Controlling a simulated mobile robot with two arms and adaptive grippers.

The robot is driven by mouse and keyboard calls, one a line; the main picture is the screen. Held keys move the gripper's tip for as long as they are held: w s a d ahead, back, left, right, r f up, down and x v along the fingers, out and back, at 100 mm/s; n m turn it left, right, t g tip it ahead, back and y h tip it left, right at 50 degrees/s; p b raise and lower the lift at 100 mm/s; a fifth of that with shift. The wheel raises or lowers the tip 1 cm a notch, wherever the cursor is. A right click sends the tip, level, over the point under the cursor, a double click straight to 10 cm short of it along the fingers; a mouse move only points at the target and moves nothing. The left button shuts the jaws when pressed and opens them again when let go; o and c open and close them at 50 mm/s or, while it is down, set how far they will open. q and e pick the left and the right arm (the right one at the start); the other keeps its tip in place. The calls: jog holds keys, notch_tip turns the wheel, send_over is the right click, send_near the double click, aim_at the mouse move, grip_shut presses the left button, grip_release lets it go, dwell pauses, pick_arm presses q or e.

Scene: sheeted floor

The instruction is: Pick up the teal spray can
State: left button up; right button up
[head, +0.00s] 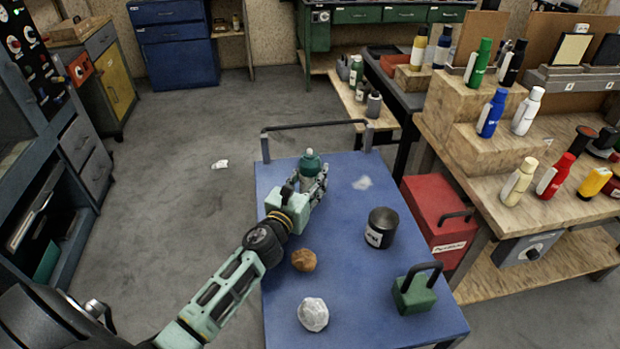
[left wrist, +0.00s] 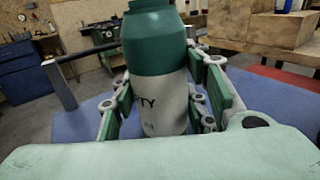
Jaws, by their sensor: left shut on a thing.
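The teal spray can (head: 309,163) stands upright near the far end of the blue cart top (head: 345,290). In the left wrist view the can (left wrist: 157,60) fills the middle, with a teal upper part and a pale label. My left gripper (head: 311,186) is shut on the can, with fingers on both sides of it; the fingers also show in the left wrist view (left wrist: 160,110). I cannot tell whether the can's base touches the cart. My right gripper is not in view.
On the cart are a dark can (head: 381,228), a brown lump (head: 304,260), a pale crumpled ball (head: 313,314) and a green weight with a handle (head: 414,293). A cart handle (head: 315,124) rises behind the can. A wooden bench (head: 480,165) with several bottles stands right.

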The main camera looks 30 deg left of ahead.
pick_arm(q)
jog(key=shift+c, duration=0.9)
